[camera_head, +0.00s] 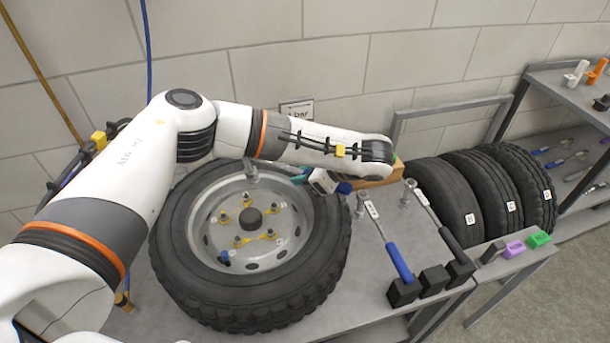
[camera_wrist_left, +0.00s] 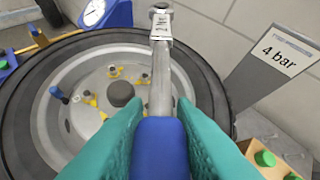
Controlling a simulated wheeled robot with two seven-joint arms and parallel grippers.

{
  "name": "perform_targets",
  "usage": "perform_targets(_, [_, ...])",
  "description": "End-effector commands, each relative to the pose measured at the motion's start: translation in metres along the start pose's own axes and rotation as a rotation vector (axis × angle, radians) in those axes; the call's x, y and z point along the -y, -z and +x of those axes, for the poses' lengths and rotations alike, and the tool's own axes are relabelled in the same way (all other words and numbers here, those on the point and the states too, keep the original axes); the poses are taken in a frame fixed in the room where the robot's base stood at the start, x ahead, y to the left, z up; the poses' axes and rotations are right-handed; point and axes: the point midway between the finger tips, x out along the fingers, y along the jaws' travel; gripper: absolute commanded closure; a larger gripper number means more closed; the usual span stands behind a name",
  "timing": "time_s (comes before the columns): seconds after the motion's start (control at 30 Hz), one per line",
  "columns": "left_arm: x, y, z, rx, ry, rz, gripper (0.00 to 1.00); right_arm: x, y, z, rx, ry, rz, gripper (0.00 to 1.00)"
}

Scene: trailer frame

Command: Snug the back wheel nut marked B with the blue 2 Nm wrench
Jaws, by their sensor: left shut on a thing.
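My left gripper (camera_head: 303,178) reaches in over the right rim of the wheel, its teal fingers shut on a blue wrench handle (camera_wrist_left: 160,145). The held wrench's steel shaft (camera_wrist_left: 160,80) runs forward to its head (camera_wrist_left: 160,22), which lies over the far part of the tyre in the wrist view. In the head view the wrench head (camera_head: 250,172) is near the back of the rim. The wheel (camera_head: 250,315) lies flat, with several yellow-marked nuts around its dark hub (camera_head: 250,218). The marking B is too small to pick out. My right gripper is out of view.
Upright tyres (camera_head: 445,205) are beyond. A "4 bar" sign (camera_wrist_left: 280,52) stands behind.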

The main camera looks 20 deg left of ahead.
Motion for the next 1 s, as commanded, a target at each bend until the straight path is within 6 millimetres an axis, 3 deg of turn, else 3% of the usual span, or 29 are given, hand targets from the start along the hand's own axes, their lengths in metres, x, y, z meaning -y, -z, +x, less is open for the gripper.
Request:
perform_targets(0.2, [0.004,-0.001,0.002,0.022,-0.021,-0.023,1.00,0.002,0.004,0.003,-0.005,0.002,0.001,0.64])
perform_targets(0.7, [-0.002,0.029,0.028,0.020,-0.020,-0.020,1.00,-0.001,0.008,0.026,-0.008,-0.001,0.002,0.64])
perform_targets(1.0, [-0.002,0.032,0.031,0.020,-0.019,-0.021,1.00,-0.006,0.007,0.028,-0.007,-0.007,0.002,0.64])
